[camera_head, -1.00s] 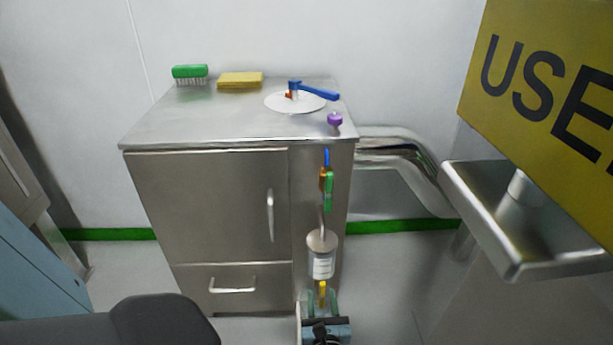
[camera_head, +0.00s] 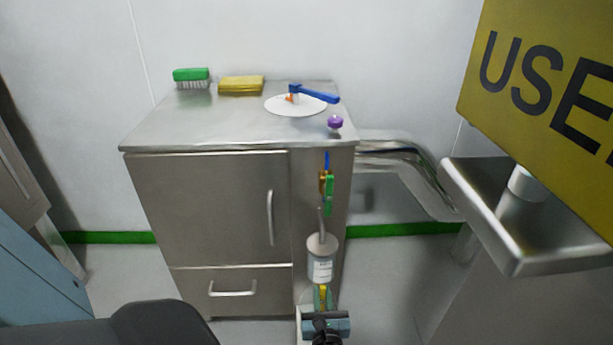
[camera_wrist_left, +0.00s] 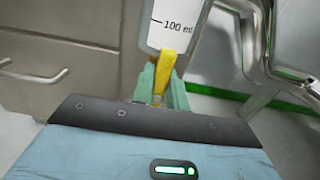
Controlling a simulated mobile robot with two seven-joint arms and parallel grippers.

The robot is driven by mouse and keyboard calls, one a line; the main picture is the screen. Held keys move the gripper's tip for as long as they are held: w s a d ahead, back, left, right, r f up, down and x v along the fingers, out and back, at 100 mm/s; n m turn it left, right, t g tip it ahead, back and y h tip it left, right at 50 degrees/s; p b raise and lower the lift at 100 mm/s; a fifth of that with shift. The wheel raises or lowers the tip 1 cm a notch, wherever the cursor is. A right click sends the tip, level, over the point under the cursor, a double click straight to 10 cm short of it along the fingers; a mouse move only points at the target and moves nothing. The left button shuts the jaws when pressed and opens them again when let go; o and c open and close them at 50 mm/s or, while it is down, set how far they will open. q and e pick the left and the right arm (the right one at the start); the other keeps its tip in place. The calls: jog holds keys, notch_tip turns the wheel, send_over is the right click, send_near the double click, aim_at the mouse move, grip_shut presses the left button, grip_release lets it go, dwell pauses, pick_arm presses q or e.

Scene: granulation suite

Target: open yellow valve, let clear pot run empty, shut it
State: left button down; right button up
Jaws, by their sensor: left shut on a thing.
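The clear pot (camera_head: 320,268) hangs upright at the right front of the steel cabinet, with a grey lid and a white label. The yellow valve handle (camera_wrist_left: 166,66) is below the pot and tilts slightly. My left gripper (camera_wrist_left: 161,88), with pale green fingers, is shut on this handle; in the head view it is at the bottom (camera_head: 323,298). The valve's outlet is hidden behind the gripper. My right gripper is not in view.
Above the pot is a green-handled valve (camera_head: 329,196) on the pipe. The cabinet top (camera_head: 200,125) bears a green brush (camera_head: 191,76), a yellow sponge (camera_head: 241,85), a blue-handled valve (camera_head: 318,95) and a purple knob (camera_head: 335,121). A steel ledge (camera_head: 480,225) and yellow sign (camera_head: 550,90) are at right.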

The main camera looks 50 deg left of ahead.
pick_arm(q)
jog(key=shift+s+a+f, duration=0.15)
jog(key=shift+s+f, duration=0.05)
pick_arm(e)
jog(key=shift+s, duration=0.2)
